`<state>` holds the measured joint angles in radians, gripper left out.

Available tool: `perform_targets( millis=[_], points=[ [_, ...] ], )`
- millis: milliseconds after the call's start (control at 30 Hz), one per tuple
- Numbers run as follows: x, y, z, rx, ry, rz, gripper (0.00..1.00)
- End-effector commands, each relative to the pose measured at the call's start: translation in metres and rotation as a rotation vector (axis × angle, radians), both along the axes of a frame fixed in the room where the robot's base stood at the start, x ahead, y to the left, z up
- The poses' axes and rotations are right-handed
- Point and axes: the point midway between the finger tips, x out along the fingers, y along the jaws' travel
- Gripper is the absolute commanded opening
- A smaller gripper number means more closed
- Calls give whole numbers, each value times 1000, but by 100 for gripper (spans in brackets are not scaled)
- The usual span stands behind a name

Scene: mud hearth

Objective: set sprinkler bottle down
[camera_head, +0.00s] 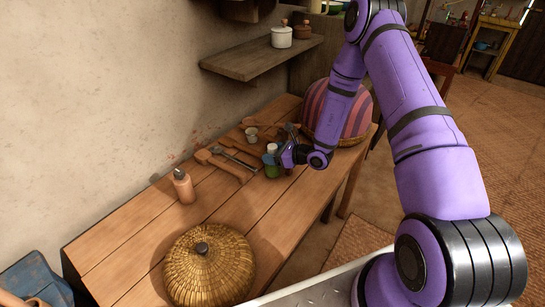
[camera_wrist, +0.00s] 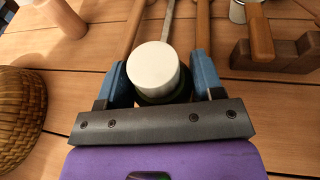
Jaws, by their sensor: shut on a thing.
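The sprinkler bottle is most likely the green bottle with a white cap (camera_head: 271,165) near the table's right edge in the head view. In the wrist view its white cap (camera_wrist: 154,69) shows between my two blue fingers, with a dark part below it. My gripper (camera_head: 278,158) is shut on this bottle, with a finger on each side. The bottle looks upright, over the wooden table (camera_head: 150,240). I cannot tell whether its base touches the wood, since my gripper hides part of it.
A tan bottle (camera_head: 183,186) stands to the left. A lidded woven basket (camera_head: 209,268) sits at the front. A striped dome (camera_head: 338,108) stands at the back.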

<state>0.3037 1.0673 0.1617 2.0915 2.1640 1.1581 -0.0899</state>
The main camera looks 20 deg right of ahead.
Motion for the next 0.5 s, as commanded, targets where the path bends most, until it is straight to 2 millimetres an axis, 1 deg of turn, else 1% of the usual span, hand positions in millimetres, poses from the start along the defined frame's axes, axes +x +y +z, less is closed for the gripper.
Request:
perform_targets(
  millis=[33, 133, 467, 500],
  points=[
    [0, 0, -8, 1, 1, 1, 30],
    [0, 0, -15, 1, -2, 0, 30],
    [0, 0, -17, 1, -2, -1, 30],
    [0, 0, -18, 1, -2, -1, 63]
  ],
)
